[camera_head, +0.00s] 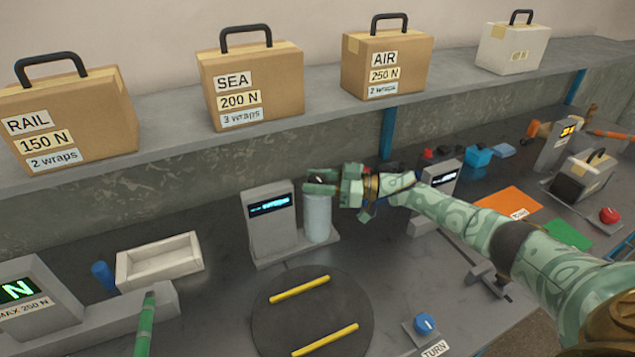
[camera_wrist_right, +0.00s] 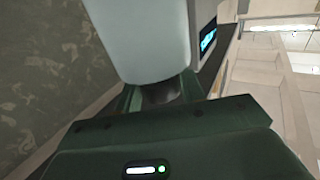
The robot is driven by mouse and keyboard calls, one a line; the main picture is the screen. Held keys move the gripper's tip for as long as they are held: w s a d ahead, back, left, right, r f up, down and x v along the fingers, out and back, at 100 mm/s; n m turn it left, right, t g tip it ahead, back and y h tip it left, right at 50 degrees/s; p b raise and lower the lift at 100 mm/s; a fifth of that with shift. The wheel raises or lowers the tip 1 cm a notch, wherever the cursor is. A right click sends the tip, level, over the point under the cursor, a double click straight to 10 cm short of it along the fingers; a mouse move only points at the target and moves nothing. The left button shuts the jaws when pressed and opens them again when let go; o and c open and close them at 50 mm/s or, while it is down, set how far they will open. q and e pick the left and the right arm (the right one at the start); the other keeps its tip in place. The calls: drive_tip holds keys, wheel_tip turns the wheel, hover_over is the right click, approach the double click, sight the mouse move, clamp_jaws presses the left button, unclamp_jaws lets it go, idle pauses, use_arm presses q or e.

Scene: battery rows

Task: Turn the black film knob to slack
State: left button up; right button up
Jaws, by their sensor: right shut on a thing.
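The film roll (camera_head: 317,218) is a pale upright cylinder on a grey stand beside a box with a lit display (camera_head: 270,207). My right gripper (camera_head: 318,182) is at the top of the roll and is shut on the black film knob. The fingers cover most of the knob. In the right wrist view a dark part of the knob (camera_wrist_right: 160,93) shows between the fingers, next to the pale roll (camera_wrist_right: 140,40). The knob's setting cannot be read. My left gripper is not in view.
A round dark turntable (camera_head: 315,315) with two yellow bars lies in front, with a blue knob (camera_head: 424,323) to its right. A white tray (camera_head: 160,262) stands at left. Labelled cartons, such as the SEA carton (camera_head: 270,85), stand on the shelf behind.

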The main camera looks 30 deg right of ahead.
drive_tip(key=o, duration=1)
drive_tip(key=shift+c, duration=0.2)
drive_tip(key=v, duration=1.6)
drive_tip(key=shift+s+d, duration=0.1)
drive_tip(key=shift+d, duration=0.05)
